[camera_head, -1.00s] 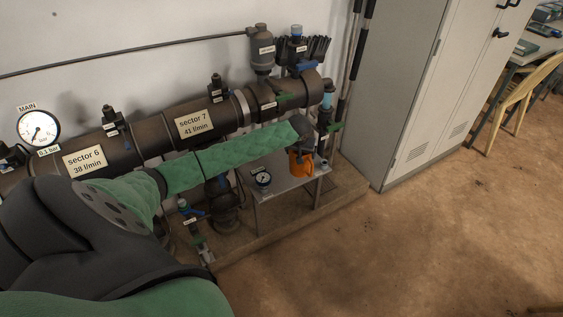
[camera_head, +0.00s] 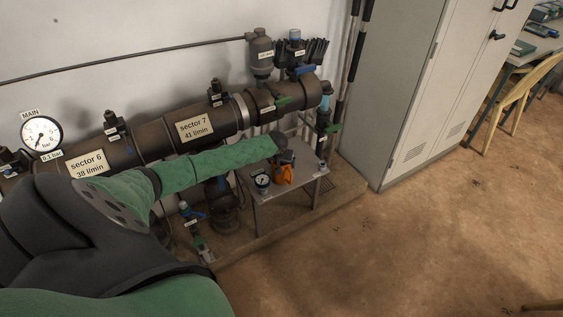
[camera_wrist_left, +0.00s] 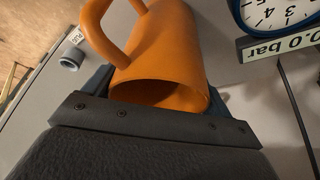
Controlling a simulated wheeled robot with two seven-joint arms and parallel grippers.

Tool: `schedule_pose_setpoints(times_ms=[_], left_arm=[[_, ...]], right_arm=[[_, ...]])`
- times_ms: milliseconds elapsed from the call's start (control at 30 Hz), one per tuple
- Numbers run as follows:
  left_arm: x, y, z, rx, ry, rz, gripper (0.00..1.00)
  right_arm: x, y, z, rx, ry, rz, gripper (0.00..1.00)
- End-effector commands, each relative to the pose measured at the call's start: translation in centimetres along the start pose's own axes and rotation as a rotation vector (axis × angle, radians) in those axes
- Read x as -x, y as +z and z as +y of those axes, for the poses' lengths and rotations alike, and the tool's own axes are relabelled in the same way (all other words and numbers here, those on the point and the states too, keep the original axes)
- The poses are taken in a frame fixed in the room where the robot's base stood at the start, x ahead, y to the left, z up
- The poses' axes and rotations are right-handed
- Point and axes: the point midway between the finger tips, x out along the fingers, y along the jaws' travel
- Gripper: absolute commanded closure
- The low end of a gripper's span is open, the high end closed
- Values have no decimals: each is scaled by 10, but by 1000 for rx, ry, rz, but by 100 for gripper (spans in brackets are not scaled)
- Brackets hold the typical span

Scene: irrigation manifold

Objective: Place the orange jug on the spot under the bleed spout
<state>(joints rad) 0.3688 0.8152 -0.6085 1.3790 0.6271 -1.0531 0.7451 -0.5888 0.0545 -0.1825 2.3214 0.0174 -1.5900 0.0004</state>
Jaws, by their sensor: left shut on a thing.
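The orange jug (camera_head: 284,175) is at the small grey table (camera_head: 268,213) under the right end of the dark pipe. My left gripper (camera_head: 286,160) is shut on it from above. In the left wrist view the jug (camera_wrist_left: 172,45) fills the middle, its open mouth towards the gripper and its handle at upper left. I cannot tell whether its base touches the table. A vertical outlet with a green-handled valve (camera_head: 333,128) hangs at the pipe's end, to the right of the jug. The marked spot cannot be made out. My right gripper is not in view.
A round gauge (camera_head: 262,180) stands close to the left of the jug; it also shows in the left wrist view (camera_wrist_left: 278,12). A small fitting (camera_head: 322,167) is at the table's right edge. A grey cabinet (camera_head: 405,95) stands farther right. Table top between jug and fitting looks clear.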

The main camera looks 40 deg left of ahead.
Motion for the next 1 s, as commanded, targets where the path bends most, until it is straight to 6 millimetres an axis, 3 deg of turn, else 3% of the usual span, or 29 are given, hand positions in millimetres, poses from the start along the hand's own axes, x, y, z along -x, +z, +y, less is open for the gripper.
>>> schedule_pose_setpoints(times_ms=[367, 400, 467, 767, 1000], left_arm=[[-3, 1, 0, 1, 0, 0, 41], [-3, 1, 0, 1, 0, 0, 10], [-3, 1, 0, 0, 0, 0, 0], [0, 0, 0, 0, 0, 1, 0], [31, 1, 0, -1, -1, 1, 0]], right_arm=[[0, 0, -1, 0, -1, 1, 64], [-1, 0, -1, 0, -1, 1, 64], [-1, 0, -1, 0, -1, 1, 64], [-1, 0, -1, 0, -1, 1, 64], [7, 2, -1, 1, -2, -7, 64]])
